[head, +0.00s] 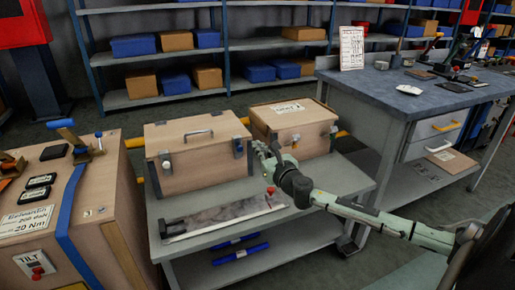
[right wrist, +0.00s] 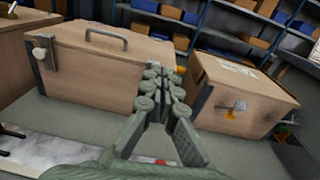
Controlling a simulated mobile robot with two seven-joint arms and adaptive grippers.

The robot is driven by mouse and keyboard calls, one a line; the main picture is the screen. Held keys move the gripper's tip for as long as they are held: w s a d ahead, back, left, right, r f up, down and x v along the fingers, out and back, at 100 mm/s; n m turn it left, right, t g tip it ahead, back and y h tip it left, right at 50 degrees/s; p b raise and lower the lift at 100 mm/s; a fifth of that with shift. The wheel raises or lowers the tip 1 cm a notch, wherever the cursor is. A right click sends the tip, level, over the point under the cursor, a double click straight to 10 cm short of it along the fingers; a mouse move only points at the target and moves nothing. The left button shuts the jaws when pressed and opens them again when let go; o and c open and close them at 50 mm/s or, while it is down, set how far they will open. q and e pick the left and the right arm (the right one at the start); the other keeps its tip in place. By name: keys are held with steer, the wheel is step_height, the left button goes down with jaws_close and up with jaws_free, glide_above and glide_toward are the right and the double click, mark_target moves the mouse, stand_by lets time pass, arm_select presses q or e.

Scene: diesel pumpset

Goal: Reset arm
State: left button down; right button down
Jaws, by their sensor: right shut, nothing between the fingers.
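My right gripper (head: 265,153) is shut and empty in the head view, its arm coming in from the right. It is in front of the gap between two wooden boxes on the grey cart (head: 300,201). The left box (head: 190,160) has a handle on its closed lid and metal latches. The right box (head: 300,130) has a paper label on top. In the right wrist view the shut fingers (right wrist: 165,85) overlap the left box's right edge in the picture; I cannot tell whether they touch it. My left gripper is not in view.
A long metal plate (head: 222,214) lies at the cart's front, with a red knob (head: 270,190) near its right end. A wooden cabinet (head: 80,210) stands at left, a workbench (head: 400,95) at right. Shelves with blue and brown bins line the back.

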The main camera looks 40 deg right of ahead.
stand_by(0.3)
steer(key=s+a+f+m+g, duration=0.1)
steer(key=s+f+m+g, duration=0.2)
steer(key=s+f+m, duration=0.45)
steer(key=s+a+f+m+g+h, duration=0.15)
steer(key=f+m, duration=0.35)
steer(key=f, duration=0.5)
steer(key=s+f+m+g, duration=0.3)
steer(key=s+f+m, duration=0.25)
steer(key=f, duration=0.35)
steer(key=s+a+f+m+g+y, duration=0.1)
steer(key=s+a+f+m+g, duration=0.1)
steer(key=s+a+f+m, duration=0.2)
steer(key=s+a+f+m+g+y, duration=0.1)
steer(key=s+a+f+m, duration=0.4)
steer(key=s, duration=0.5)
steer(key=s+a+f+m+g+y, duration=0.1)
steer(key=s+a+f+m+g, duration=0.3)
steer(key=s+f, duration=0.4)
steer(key=shift+a+m, duration=0.4)
steer(key=shift+m, duration=0.2)
steer(key=shift+s+y, duration=0.1)
steer(key=shift+y, duration=0.15)
